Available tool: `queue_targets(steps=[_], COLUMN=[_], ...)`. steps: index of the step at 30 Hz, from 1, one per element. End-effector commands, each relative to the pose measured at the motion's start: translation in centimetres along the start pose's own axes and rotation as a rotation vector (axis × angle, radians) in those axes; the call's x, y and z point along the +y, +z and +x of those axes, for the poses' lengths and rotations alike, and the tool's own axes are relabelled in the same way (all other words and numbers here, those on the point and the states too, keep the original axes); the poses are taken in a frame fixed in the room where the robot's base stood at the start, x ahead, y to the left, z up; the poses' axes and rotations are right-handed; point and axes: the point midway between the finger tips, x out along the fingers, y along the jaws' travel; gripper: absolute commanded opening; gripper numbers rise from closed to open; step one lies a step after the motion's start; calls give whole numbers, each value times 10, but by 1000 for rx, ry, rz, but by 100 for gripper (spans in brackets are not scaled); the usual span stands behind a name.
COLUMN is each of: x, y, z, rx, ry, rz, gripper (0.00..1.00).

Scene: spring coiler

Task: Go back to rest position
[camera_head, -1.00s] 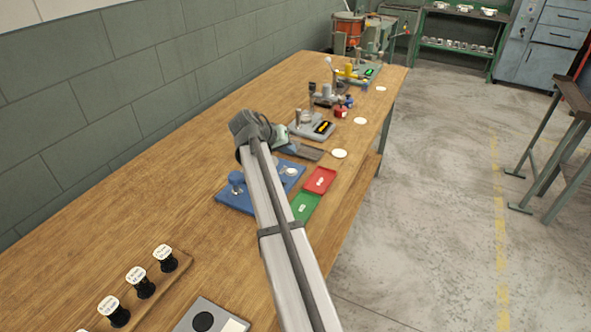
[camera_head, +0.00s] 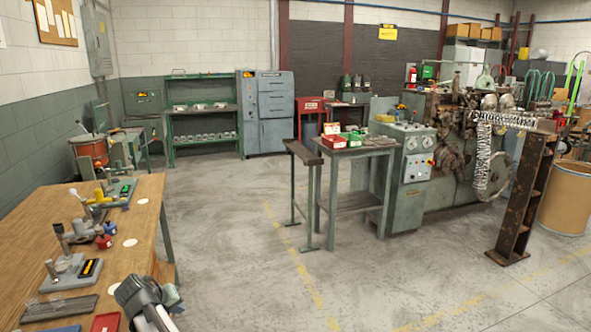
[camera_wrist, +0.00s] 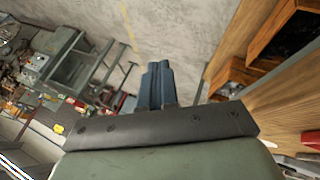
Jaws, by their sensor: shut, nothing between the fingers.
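My gripper shows in the wrist view (camera_wrist: 157,85) with its two dark blue fingers together and nothing between them. Behind the fingers in that view is bare concrete floor, with the wooden bench side at the right. In the head view my arm's end (camera_head: 150,300) is at the bottom, over the front right part of the wooden bench (camera_head: 150,215). The fingertips are hard to make out there.
Bench fixtures (camera_head: 70,270), a red tray (camera_head: 105,322) and several small devices stand left of my arm. Open concrete floor (camera_head: 240,250) lies to the right. Beyond it are a green-legged side table (camera_head: 360,147) and the coiling machine (camera_head: 450,130).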

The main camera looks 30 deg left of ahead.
Motion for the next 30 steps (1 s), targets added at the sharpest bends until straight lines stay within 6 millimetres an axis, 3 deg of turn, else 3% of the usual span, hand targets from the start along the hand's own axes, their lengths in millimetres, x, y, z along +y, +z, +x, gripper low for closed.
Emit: queue_targets(steps=[1, 6, 15, 21, 30], x=[23, 84, 183, 240, 311], y=[16, 58, 149, 218, 327], z=[17, 67, 137, 171, 204], rx=[-25, -99, -222, -297, -397], ry=[1, -6, -26, -43, -78], rz=[20, 79, 195, 279, 416], gripper=[0, 0, 0, 0, 0])
